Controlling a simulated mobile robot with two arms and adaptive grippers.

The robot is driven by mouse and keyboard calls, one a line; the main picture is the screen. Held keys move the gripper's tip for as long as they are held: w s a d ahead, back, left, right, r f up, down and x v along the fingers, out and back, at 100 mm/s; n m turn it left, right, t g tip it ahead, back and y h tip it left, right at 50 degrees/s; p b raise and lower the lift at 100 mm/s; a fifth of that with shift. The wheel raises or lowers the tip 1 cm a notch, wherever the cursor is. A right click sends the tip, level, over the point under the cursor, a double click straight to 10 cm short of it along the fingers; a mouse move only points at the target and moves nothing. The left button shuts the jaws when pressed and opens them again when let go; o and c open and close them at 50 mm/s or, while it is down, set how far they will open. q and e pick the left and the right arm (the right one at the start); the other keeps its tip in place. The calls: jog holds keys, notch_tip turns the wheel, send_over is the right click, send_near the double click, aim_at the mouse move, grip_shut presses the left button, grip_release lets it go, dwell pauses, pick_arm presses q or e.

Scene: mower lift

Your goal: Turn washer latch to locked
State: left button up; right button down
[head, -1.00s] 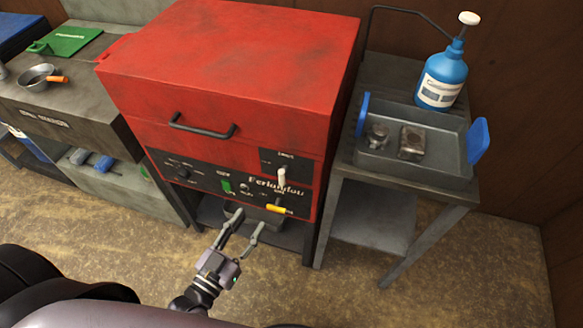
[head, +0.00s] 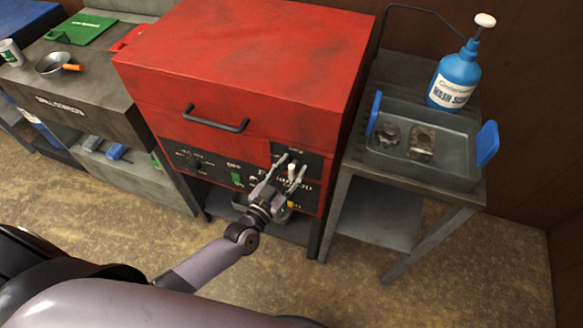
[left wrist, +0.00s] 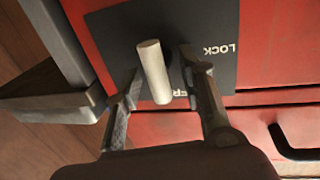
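The red washer (head: 235,60) stands in the middle of the head view with its lid down. Its latch (head: 291,172) is a pale lever on the dark plate at the front right. In the left wrist view the latch (left wrist: 153,72) is a grey rod, its lower end toward a partly hidden label ending the plate and "LOCK" printed to its right. My left gripper (head: 291,163) is open in front of the plate. In the left wrist view its fingers (left wrist: 160,78) stand on either side of the rod, with gaps visible. My right gripper is not in view.
A grey side table at right holds a tray (head: 465,170) with blue handles and metal parts, and a blue pump bottle (head: 455,80). A black lid handle (head: 215,122) juts out above the control panel. A grey bench (head: 85,105) stands at left.

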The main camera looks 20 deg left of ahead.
pick_arm(q)
jog(key=shift+c, duration=0.4)
grip_shut()
